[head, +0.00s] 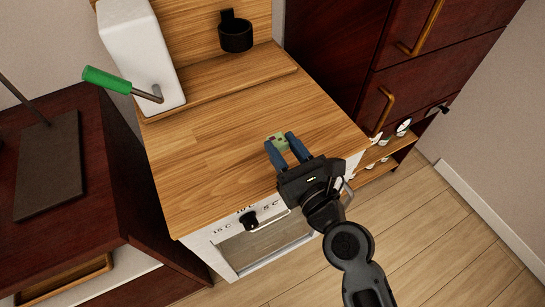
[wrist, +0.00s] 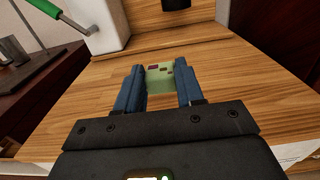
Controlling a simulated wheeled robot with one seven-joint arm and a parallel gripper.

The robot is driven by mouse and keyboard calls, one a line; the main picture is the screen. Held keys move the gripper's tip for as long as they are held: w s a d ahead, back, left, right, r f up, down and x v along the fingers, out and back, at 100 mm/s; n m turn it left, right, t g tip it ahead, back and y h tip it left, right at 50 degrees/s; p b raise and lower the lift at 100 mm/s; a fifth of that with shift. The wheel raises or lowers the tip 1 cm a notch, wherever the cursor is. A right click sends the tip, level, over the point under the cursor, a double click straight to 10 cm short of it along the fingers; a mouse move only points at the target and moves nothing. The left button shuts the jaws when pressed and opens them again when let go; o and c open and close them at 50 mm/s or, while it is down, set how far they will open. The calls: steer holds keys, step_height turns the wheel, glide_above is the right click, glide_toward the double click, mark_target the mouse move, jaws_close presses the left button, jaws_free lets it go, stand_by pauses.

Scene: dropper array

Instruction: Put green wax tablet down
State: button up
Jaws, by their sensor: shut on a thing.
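The green wax tablet (head: 281,142) is a small pale green piece with dark square marks. It sits between the two blue fingers of my gripper (head: 279,145), which are shut on it. In the wrist view the tablet (wrist: 160,79) is upright between the fingertips of my gripper (wrist: 160,88), in front of the wooden counter top (wrist: 235,75). The same counter top (head: 205,160) lies under it in the head view. I cannot tell whether the tablet touches the wood.
A white box-shaped device (head: 140,50) with a green-handled lever (head: 107,80) stands at the counter's back left. A black cup-like holder (head: 236,36) is on the wooden back panel. Dark red cabinets (head: 405,75) stand at the right. The counter's left and middle are clear.

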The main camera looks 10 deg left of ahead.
mark_target(272, 167)
steer(key=shift+w+a+f, duration=0.2)
steer(key=shift+a+f, duration=0.2)
steer(key=shift+a, duration=0.2)
steer(key=shift+w+a+f, duration=0.15)
steer(key=shift+a+f, duration=0.2)
steer(key=shift+a, duration=0.2)
step_height(272, 167, down, 4)
steer(key=b, duration=0.3)
steer(key=shift+b, duration=0.3)
steer(key=o, duration=1)
steer(key=shift+f, duration=0.1)
